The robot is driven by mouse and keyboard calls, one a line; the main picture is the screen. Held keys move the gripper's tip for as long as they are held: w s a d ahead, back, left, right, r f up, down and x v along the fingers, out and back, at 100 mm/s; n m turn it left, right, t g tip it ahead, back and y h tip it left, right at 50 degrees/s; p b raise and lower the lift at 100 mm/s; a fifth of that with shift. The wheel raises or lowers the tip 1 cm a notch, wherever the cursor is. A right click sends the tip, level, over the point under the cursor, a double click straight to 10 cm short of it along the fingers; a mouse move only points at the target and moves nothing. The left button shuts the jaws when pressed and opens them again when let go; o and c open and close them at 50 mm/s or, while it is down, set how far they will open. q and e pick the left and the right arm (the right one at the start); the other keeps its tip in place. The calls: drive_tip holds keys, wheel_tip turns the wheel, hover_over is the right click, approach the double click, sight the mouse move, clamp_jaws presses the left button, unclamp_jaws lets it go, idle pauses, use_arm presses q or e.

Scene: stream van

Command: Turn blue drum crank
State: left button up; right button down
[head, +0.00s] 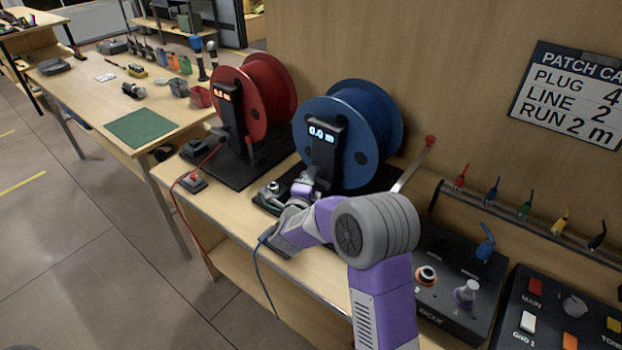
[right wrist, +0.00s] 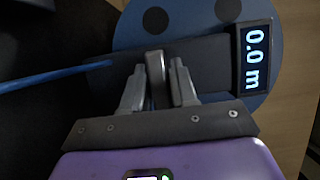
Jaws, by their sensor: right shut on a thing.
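The blue drum (head: 385,115) stands on the bench against the wood panel, on a dark stand whose display (head: 322,133) reads 0.0 m. In the right wrist view the display (right wrist: 257,58) also reads 0.0 m, beside the blue drum face (right wrist: 200,15). My right gripper (head: 304,187) is low in front of the stand. In the right wrist view its two fingers are shut on an upright grey piece (right wrist: 155,72), which looks like the crank handle. My arm hides this spot in the head view. A blue cable (right wrist: 50,76) runs off left. My left gripper is not in view.
The red drum (head: 277,85) stands left of the blue one, its display at 0.2 m or similar. A red-tipped lever (head: 412,163) rises at right. A black box (head: 450,280) and a control panel (head: 555,315) are nearer right. Coloured plugs hang on a rail.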

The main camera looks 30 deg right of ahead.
drive_tip(key=n+p, duration=0.2)
drive_tip(key=p, duration=0.1)
drive_tip(key=shift+r+g+y, duration=0.2)
drive_tip(key=shift+g+y, duration=0.2)
drive_tip(key=shift+f+n+p, duration=0.15)
drive_tip(key=shift+n+p, duration=0.4)
drive_tip(key=shift+n, duration=0.15)
drive_tip(key=shift+n+g+p, duration=0.5)
drive_tip(key=shift+n+p, duration=0.1)
drive_tip(key=shift+p, duration=0.6)
drive_tip(key=shift+n+g+p, duration=0.9)
drive_tip(key=shift+n+p, duration=0.6)
drive_tip(key=shift+p, duration=1.3)
drive_tip(key=shift+n+g+p, duration=0.7)
drive_tip(key=shift+n+p, duration=0.3)
drive_tip(key=shift+p, duration=1.3)
drive_tip(key=shift+n+g+p, duration=0.4)
drive_tip(key=shift+n+p, duration=0.3)
drive_tip(key=shift+p, duration=0.85)
drive_tip(key=shift+f+n+g+p, duration=0.1)
drive_tip(key=shift+n+g+p, duration=1.05)
drive_tip(key=shift+p, duration=0.9)
